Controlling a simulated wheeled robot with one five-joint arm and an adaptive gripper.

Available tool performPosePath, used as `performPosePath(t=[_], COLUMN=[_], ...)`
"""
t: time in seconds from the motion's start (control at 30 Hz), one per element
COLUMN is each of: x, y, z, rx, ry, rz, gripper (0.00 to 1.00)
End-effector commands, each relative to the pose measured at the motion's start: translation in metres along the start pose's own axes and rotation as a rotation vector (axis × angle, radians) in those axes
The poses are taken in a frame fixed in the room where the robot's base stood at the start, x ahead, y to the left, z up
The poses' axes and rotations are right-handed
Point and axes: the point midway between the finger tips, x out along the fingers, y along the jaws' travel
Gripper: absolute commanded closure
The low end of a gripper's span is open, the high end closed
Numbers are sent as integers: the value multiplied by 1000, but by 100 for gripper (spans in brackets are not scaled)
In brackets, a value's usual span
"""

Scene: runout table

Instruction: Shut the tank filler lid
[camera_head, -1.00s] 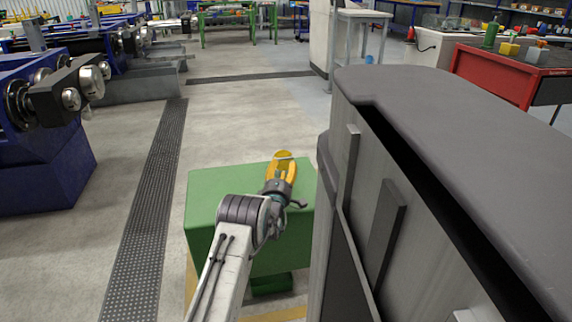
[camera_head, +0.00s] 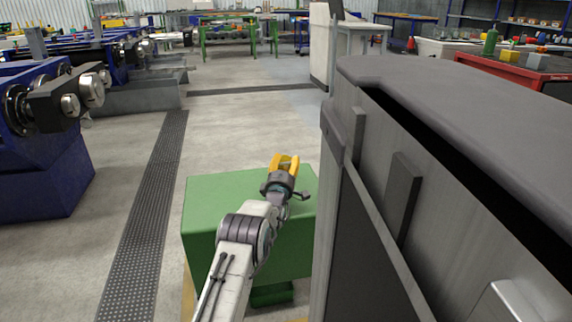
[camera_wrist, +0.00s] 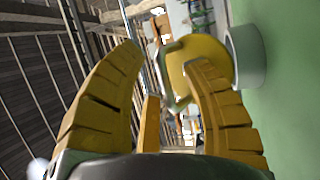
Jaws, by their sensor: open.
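The green tank (camera_head: 225,210) stands low ahead of me, in the middle of the head view. Its flat green side also fills the right of the wrist view (camera_wrist: 285,110). A short grey filler neck (camera_wrist: 249,58) sticks out from it there. A round yellow lid (camera_wrist: 205,55) stands tilted beside the neck, off its mouth, with a pale bracket against it. In the head view I cannot make out the lid or neck. My gripper (camera_head: 286,158) is over the tank's top. Its yellow fingers (camera_wrist: 165,60) are apart, with the lid beyond and partly behind the right finger.
A large grey cabinet (camera_head: 450,110) rises close on the right. Blue machines (camera_head: 45,160) stand on the left beside a dark floor grating (camera_head: 150,210). The floor beyond the tank is clear. Green tables (camera_head: 225,20) stand far back.

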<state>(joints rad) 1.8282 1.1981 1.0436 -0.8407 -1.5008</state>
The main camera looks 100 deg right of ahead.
Motion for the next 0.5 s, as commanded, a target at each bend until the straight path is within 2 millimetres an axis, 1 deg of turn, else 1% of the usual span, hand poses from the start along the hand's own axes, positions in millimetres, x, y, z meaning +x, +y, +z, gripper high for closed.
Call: performPosePath(t=[0.2, 0.23, 0.5], x=[0, 0, 0], y=[0, 0, 0], z=[0, 0, 0], rx=[0, 0, 0], ry=[0, 0, 0], rz=[0, 0, 0], gripper=[58, 56, 80])
